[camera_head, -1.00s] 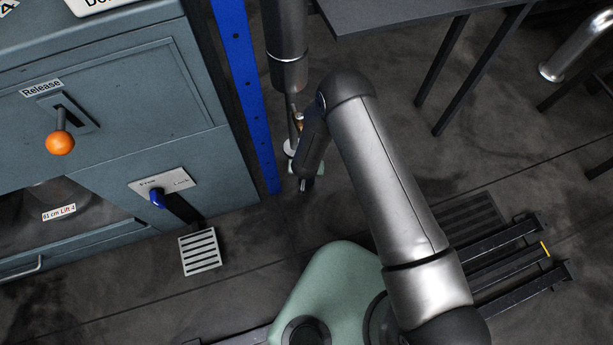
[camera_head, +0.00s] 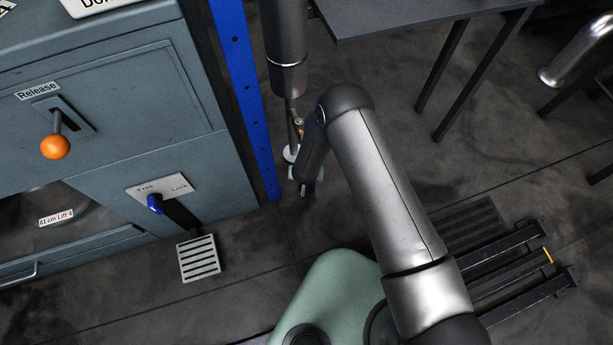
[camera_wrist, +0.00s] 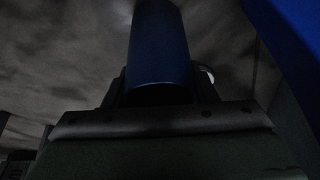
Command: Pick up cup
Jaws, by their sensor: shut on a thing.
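The cup (camera_wrist: 160,50) appears in the wrist view as a dark blue, smooth cylinder at the top centre. My gripper (camera_wrist: 160,92) is shut on it, with dark jaw parts at both sides of its near end. The cup's far end runs up toward the picture's top edge, and the light is dim. In the head view my gripper (camera_head: 305,186) is small and hangs beyond my arm, beside the foot of the blue post. I cannot make out the cup in that view.
A blue post (camera_head: 243,95) and a dark vertical cylinder (camera_head: 286,45) are close to my gripper. A dark table (camera_head: 400,15) stands upper right.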

